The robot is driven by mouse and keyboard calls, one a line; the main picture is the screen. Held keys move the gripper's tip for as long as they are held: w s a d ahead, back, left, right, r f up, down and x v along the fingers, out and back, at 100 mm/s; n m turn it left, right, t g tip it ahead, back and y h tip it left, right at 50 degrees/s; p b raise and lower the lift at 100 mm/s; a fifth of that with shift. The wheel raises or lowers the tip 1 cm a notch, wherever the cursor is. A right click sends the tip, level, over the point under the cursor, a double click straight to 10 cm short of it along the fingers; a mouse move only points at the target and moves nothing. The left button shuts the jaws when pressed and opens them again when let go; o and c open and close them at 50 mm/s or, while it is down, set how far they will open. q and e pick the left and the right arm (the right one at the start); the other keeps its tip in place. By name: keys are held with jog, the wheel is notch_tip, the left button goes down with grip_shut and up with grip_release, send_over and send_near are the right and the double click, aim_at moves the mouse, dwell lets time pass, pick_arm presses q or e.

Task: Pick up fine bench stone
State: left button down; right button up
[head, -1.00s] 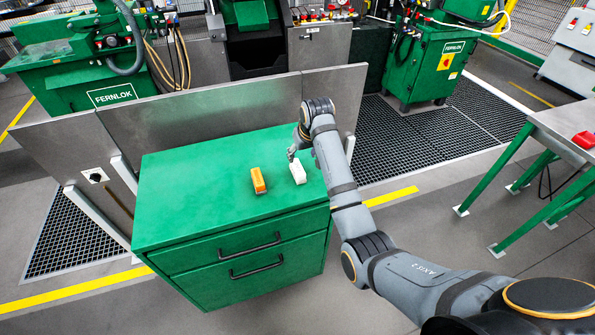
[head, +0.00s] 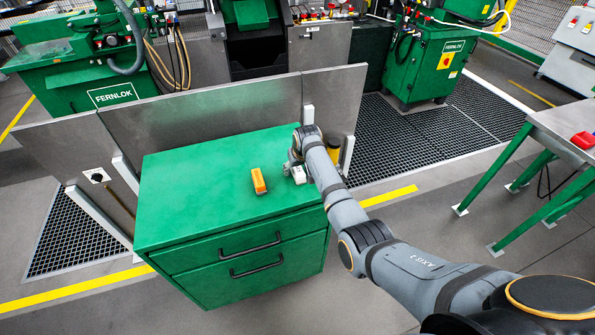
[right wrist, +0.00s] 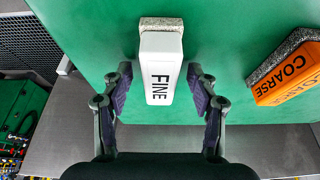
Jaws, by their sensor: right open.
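The fine bench stone (right wrist: 160,68) is a white block marked FINE with a grey gritty end. It lies on the green cabinet top (head: 200,190) and shows in the head view (head: 299,175), partly covered by my right gripper. My right gripper (right wrist: 160,82) is open, with one finger on each side of the stone's lettered end. Gaps show between the fingers and the stone in the right wrist view. In the head view the right gripper (head: 293,168) is at the stone's left and far side. My left gripper is not in view.
An orange stone marked COARSE (right wrist: 288,72) lies beside the fine one, also seen in the head view (head: 258,181). A grey metal panel (head: 215,110) stands behind the cabinet. The left part of the cabinet top is clear.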

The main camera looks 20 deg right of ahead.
grip_shut()
dwell(0.4)
jog(key=shift+r, duration=0.3)
notch_tip(320, 180, up, 2)
jog(key=shift+w+r+b, duration=0.1)
jog(key=shift+r+b, duration=0.15)
jog(key=shift+b, duration=0.45)
jog(key=s+d+r+b, duration=0.1)
jog(key=s+d+r, duration=0.7)
jog(key=s+r, duration=0.2)
jog(key=shift+s+b, duration=0.35)
jog(key=shift+s, duration=0.45)
